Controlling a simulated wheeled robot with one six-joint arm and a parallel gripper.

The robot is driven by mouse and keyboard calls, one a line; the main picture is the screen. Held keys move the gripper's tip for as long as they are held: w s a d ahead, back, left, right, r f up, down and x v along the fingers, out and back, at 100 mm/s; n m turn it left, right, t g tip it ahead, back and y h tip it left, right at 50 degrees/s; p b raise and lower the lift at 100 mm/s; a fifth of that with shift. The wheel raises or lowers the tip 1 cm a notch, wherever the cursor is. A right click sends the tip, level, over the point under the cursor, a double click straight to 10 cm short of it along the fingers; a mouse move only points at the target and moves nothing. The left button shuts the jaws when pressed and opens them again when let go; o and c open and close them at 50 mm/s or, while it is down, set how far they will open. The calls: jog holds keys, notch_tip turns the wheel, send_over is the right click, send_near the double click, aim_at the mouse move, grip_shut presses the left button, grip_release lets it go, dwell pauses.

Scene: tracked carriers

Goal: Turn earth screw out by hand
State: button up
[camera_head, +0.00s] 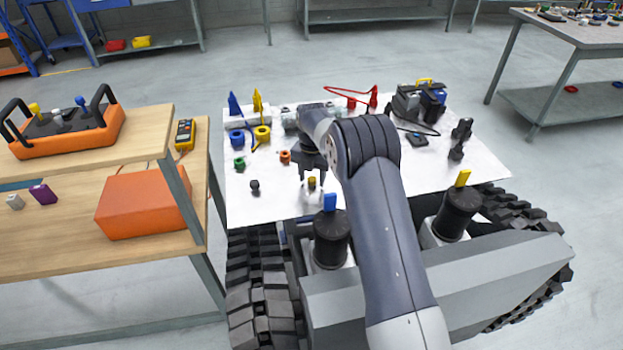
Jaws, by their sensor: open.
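My gripper (312,178) points down over the white top plate (400,185) of the tracked carrier, with its fingers apart. A small brass-coloured knob, likely the earth screw (312,183), shows on the plate at the fingertips. I cannot tell whether the fingers touch it or how far it is threaded in. My arm hides part of the plate behind and to the right of the gripper.
A small black knob (255,186), an orange ring (285,156) and a green ring (239,163) are left of the gripper. Two black cylinders, one with a blue tab (330,237) and one with a yellow tab (458,213), stand in front. A wooden bench (150,265) is at left.

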jog(key=m, duration=0.7)
jog(key=shift+m, duration=0.3)
jog(key=m, duration=2.1)
jog(key=shift+m, duration=0.4)
jog(key=shift+r, duration=0.1)
